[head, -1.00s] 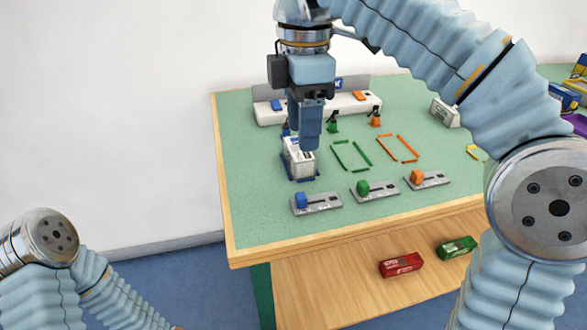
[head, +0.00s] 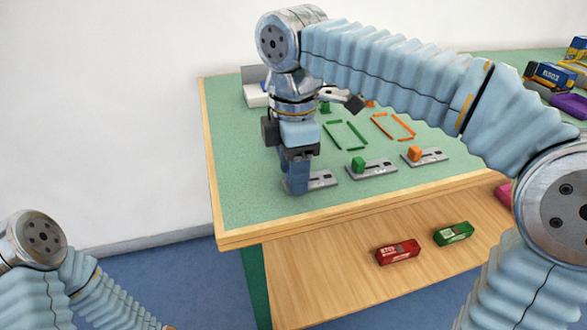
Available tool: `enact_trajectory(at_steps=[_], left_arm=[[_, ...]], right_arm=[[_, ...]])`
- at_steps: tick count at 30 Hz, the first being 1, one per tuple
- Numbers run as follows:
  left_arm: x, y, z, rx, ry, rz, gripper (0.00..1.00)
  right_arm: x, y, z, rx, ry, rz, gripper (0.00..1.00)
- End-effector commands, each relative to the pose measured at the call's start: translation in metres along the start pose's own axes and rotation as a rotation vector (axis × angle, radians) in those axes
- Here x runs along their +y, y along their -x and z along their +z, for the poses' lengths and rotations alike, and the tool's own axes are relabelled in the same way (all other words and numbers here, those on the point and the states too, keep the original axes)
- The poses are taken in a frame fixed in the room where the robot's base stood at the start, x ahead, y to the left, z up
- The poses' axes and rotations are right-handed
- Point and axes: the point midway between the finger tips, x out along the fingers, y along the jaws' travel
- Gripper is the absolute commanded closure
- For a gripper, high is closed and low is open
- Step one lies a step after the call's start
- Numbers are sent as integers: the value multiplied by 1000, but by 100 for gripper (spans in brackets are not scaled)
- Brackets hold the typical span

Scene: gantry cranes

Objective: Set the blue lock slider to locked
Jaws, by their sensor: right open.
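The blue lock slider's grey base plate (head: 324,180) lies near the front left edge of the green table top. Its blue knob is hidden behind my right gripper. My right gripper (head: 296,188) points down over the left end of that plate, its jaws open. I cannot tell whether the fingers touch the knob. My left arm shows at the lower left, but its gripper is out of view.
To the right stand a green slider (head: 358,165) and an orange slider (head: 414,153) on their own plates. Green and orange outlines mark the table behind. A red box (head: 398,251) and a green box (head: 454,233) lie on the lower shelf.

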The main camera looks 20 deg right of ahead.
Motion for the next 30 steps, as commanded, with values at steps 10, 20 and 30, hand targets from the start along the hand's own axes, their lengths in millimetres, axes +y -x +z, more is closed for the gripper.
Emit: enact_trajectory(at_steps=[10, 20, 30], left_arm=[[0, 0, 0, 0, 0, 0, 22], [0, 0, 0, 0, 0, 0, 22], [3, 4, 1, -2, -2, 2, 22]], right_arm=[[0, 0, 0, 0, 0, 0, 79], [0, 0, 0, 0, 1, -1, 100], [0, 2, 37, -1, -3, -1, 100]])
